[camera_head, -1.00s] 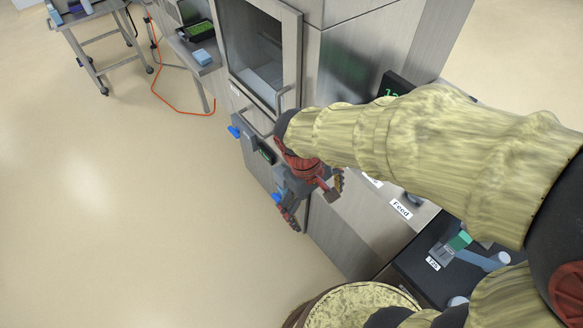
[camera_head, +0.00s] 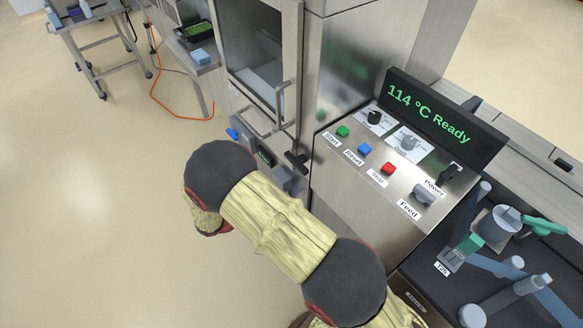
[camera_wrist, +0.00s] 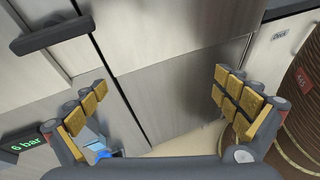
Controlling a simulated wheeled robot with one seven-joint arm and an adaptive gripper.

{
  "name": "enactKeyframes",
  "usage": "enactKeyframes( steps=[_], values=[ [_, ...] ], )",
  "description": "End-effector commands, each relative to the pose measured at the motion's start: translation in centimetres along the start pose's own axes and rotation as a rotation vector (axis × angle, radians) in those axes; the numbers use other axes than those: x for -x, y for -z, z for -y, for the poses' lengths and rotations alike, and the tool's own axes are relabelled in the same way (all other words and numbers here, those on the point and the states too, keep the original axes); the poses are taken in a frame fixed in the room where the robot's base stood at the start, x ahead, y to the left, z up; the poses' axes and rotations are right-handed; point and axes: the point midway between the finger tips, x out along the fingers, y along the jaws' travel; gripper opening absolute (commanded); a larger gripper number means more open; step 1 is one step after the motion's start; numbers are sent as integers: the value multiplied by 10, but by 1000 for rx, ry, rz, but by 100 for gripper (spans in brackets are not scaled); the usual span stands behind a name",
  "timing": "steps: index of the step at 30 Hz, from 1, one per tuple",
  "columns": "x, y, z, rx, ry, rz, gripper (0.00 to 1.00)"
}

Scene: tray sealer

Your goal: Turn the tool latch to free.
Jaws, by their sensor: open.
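A dark bar-shaped handle (camera_head: 295,161), which looks like the tool latch, is on the machine's front below the door; no label on it is readable. A dark bar also shows at the upper left of the wrist view (camera_wrist: 52,36), and it appears to be the same handle. My gripper (camera_wrist: 163,88) is open and empty, its padded fingers spread before the steel front panels. The bar is up and left of the fingers, apart from them. In the head view my arm hides the gripper.
A pressure display (camera_wrist: 22,142) reads 6 bar, left of the gripper. The control panel (camera_head: 340,165) has several buttons and knobs beside a 114 °C Ready display (camera_head: 430,115). A brown round container (camera_wrist: 300,120) stands at right. Open floor (camera_head: 90,230) lies left.

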Motion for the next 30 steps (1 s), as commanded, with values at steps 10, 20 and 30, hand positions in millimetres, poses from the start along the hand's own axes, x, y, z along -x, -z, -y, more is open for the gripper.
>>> enactKeyframes(
  steps=[10, 20, 30],
  values=[
    [31, -14, -106, 107, -301, 280, 100],
    [23, -37, -119, 147, -317, 359, 100],
    [-21, -52, -135, 145, -316, 357, 100]
  ],
)
